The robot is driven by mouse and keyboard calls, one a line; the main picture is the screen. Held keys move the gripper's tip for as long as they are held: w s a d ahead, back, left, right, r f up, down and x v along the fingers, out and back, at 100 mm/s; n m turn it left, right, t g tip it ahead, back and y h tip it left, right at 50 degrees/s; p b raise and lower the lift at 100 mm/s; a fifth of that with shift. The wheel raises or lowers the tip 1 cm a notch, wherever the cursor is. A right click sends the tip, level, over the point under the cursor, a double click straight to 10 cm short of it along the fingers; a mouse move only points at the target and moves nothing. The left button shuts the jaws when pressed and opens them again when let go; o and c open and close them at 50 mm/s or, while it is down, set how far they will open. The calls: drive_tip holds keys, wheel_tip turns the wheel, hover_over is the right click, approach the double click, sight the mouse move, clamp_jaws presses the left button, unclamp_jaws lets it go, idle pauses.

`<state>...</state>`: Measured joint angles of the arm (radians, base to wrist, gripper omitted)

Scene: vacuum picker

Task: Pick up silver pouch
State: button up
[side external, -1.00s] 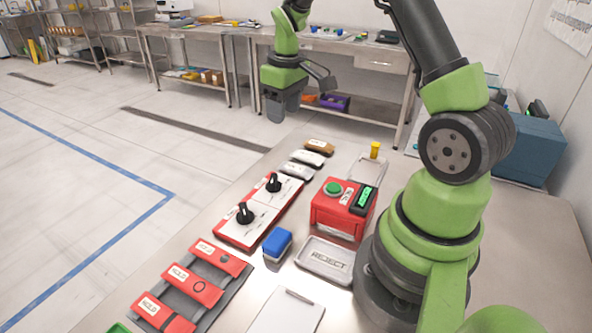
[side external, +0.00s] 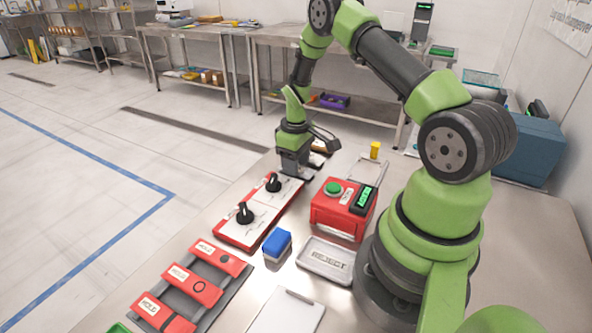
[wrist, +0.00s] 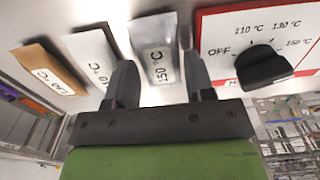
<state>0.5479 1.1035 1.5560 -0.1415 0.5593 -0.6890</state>
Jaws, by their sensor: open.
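The silver pouch (wrist: 155,48), a grey packet with a "150 °C" label, lies flat on the bench in the wrist view. It is the rightmost of three pouches there. My gripper (wrist: 160,75) is open, with one finger on each side of the silver pouch near its lower end. I cannot tell whether the fingers touch it. In the side view my gripper (side external: 296,172) is down low at the pouch row and hides most of the silver pouch.
A white pouch (wrist: 90,52) and a brown pouch (wrist: 48,68) lie to the left in the wrist view. A red-edged dial panel (wrist: 225,35) sits close on the right. A red button box (side external: 335,215), blue block (side external: 277,243) and REJECT tray (side external: 325,260) stand nearer.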

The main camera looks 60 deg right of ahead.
drive_tip(key=shift+f, duration=0.5)
drive_tip(key=shift+c, duration=0.2)
drive_tip(key=c, duration=0.5)
drive_tip(key=shift+r, duration=0.15)
